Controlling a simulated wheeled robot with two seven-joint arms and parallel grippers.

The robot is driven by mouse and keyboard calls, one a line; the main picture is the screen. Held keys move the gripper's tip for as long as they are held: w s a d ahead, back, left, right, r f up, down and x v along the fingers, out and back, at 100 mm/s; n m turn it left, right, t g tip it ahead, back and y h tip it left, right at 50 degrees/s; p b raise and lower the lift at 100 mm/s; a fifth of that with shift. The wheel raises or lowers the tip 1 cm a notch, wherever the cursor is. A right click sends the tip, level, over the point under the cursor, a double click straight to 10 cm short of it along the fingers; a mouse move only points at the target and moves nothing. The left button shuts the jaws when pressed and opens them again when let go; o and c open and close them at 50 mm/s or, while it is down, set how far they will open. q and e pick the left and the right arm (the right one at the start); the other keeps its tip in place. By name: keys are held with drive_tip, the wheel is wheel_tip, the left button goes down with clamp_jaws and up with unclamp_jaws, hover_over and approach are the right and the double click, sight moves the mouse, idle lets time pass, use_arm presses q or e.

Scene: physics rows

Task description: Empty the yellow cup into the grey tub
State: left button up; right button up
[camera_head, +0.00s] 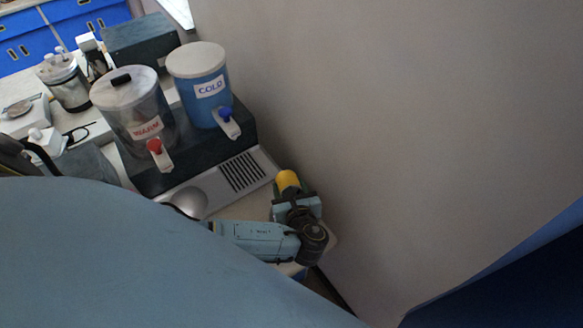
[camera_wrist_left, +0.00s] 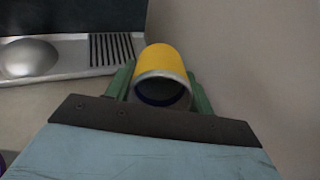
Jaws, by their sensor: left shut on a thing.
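My left gripper (camera_head: 291,191) is shut on the yellow cup (camera_head: 287,179) beside the right end of the dispenser counter. In the left wrist view the yellow cup (camera_wrist_left: 164,60) sits between the green fingers. Its pale rim and dark open mouth face the camera, and I cannot make out contents. The cup appears above the counter surface, close to the wall. I cannot identify the grey tub for certain in either view. My right gripper is not in view.
A dispenser has a clear WARM tank (camera_head: 134,108) with a red tap and a blue COLD tank (camera_head: 205,88) with a blue tap. Below them is a metal drip tray (camera_head: 198,198) with a slotted grate and round bowl. A plain wall (camera_head: 400,120) closes off the right.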

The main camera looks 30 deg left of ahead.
sight(289, 180)
use_arm(q)
drive_tip(key=shift+w+a+r+g+h+p, duration=0.1)
drive_tip(key=shift+r+g+h+p, duration=0.15)
drive_tip(key=shift+g+h+p, duration=0.3)
drive_tip(key=shift+w+a+r+g+h+p, duration=0.1)
drive_tip(key=shift+r+g+h+p, duration=0.15)
drive_tip(key=shift+g+h+p, duration=0.3)
drive_tip(key=shift+r+g+h, duration=0.15)
drive_tip(key=shift+g+h, duration=0.55)
drive_tip(key=shift+d+r+g+h, duration=0.1)
drive_tip(key=shift+r+g+h, duration=0.7)
drive_tip(key=shift+g+h, duration=0.1)
drive_tip(key=shift+r+g+h, duration=0.85)
drive_tip(key=shift+g+h, duration=0.05)
drive_tip(key=shift+s+d+r+g+h, duration=0.2)
drive_tip(key=shift+r+g+h, duration=0.4)
drive_tip(key=shift+s+d+r+g+h, duration=0.15)
drive_tip(key=shift+r+g+h, duration=0.45)
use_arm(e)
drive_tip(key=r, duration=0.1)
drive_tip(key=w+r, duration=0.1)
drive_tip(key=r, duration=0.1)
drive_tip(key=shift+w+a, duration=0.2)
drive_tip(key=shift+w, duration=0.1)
